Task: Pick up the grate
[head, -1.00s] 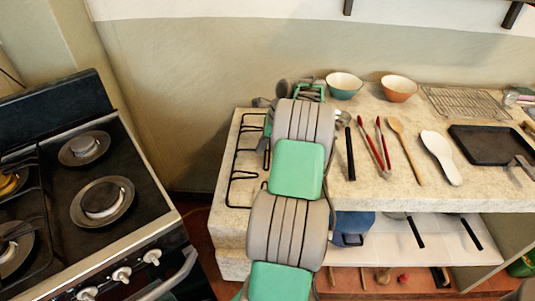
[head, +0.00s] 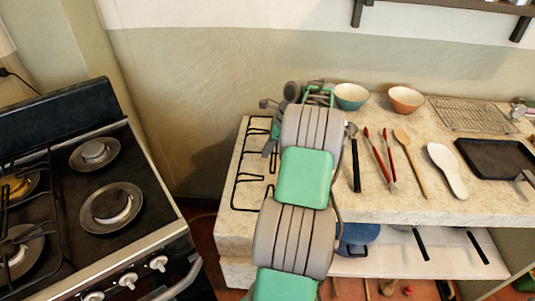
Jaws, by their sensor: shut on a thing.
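The grate (head: 237,180), a thin black wire frame, is at the left end of the stone counter in the head view. My own arm covers its right part. My gripper (head: 270,147) is at the grate's upper right side, mostly hidden behind my arm links. It is shut on the grate, though the contact itself is hard to see. I cannot tell whether the grate touches the counter or is slightly above it.
A stove (head: 115,210) with another black grate stands at left, across a gap. On the counter (head: 400,205), right of my arm, are a teal bowl (head: 351,96), an orange bowl (head: 406,99), several utensils, a wire rack (head: 472,114) and a dark tray (head: 495,158).

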